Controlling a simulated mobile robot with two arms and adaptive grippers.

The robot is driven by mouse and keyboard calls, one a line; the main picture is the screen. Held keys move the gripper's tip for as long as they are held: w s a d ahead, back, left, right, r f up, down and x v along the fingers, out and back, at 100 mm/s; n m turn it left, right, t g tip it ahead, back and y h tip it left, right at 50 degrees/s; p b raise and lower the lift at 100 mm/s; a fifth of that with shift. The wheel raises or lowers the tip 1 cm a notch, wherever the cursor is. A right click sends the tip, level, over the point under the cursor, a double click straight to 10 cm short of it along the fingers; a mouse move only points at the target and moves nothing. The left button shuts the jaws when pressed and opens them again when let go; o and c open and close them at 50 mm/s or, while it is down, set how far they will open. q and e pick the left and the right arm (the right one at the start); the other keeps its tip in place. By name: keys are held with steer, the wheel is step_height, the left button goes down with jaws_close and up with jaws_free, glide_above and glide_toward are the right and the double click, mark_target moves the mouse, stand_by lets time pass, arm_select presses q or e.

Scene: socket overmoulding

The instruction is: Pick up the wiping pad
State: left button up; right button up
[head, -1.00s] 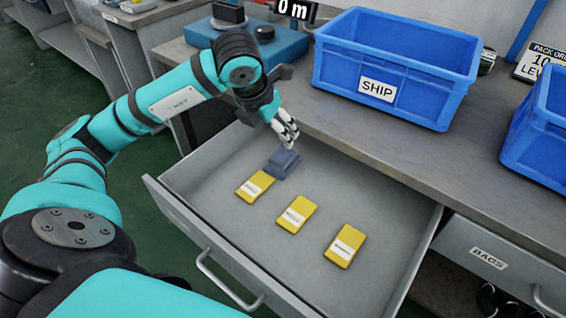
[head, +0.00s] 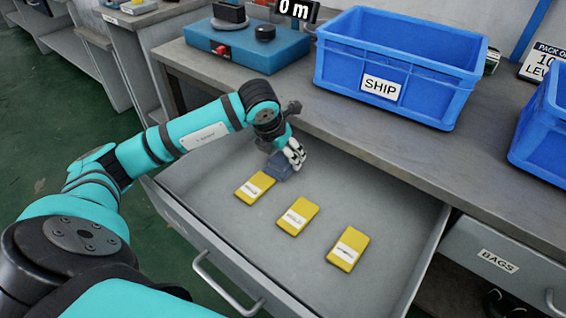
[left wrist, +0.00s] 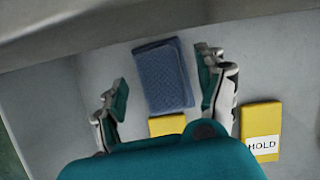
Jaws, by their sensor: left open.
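The wiping pad (head: 283,164) is a folded blue-grey cloth lying in the open drawer, near its back left. It also shows in the left wrist view (left wrist: 166,75), flat on the drawer floor. My left gripper (head: 294,155) is just above the pad and partly covers it in the head view. In the left wrist view the gripper (left wrist: 162,80) is open, with one finger on each side of the pad and nothing held. I cannot tell how much height is left between fingertips and pad. My right gripper is not in view.
Three yellow labelled packets lie in the drawer: left (head: 255,187), middle (head: 298,215) and right (head: 348,248). The nearest almost touches the pad. The drawer's front wall (head: 205,250) and the worktop (head: 400,155) bound the space. A blue SHIP crate (head: 425,95) stands on the worktop.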

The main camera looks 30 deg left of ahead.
arm_select(q)
steer(key=c, duration=1.2)
steer(key=shift+c, duration=0.2)
steer(key=shift+r, duration=0.15)
